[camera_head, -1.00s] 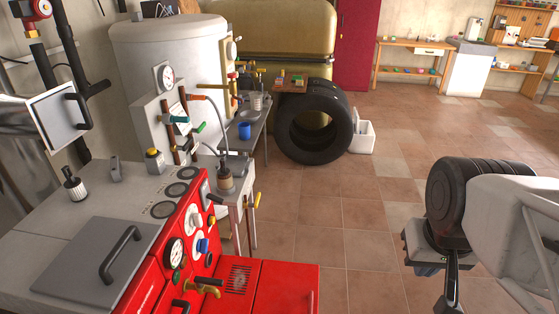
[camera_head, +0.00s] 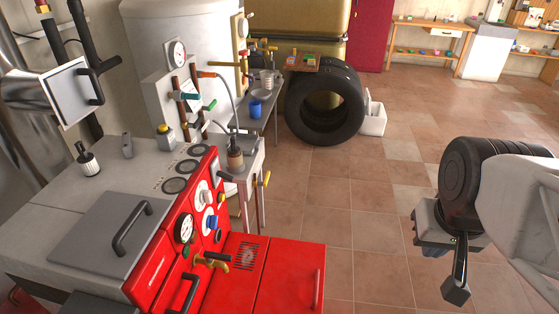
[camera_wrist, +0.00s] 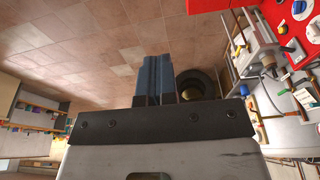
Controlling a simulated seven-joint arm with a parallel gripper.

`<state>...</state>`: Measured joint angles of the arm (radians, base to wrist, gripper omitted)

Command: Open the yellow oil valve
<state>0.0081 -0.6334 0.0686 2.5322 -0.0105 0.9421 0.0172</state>
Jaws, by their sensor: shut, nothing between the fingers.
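A yellow valve handle (camera_head: 266,179) sticks out beside the small bench to the right of the red boiler front. Another yellow-handled fitting (camera_head: 246,57) is on the pipework in front of the large olive-gold tank. I cannot tell for certain which of these is the oil valve. My gripper shows in the wrist view (camera_wrist: 153,75), its blue-grey fingers shut together with nothing between them. In the head view my arm is at the right, over open floor, well apart from both yellow handles.
The red boiler (camera_head: 155,270) with its grey top fills the lower left, with a brass tap (camera_head: 212,261) on its front. A black tyre (camera_head: 325,105) stands on the floor by the olive-gold tank (camera_head: 300,18). The tiled floor between boiler and arm is clear.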

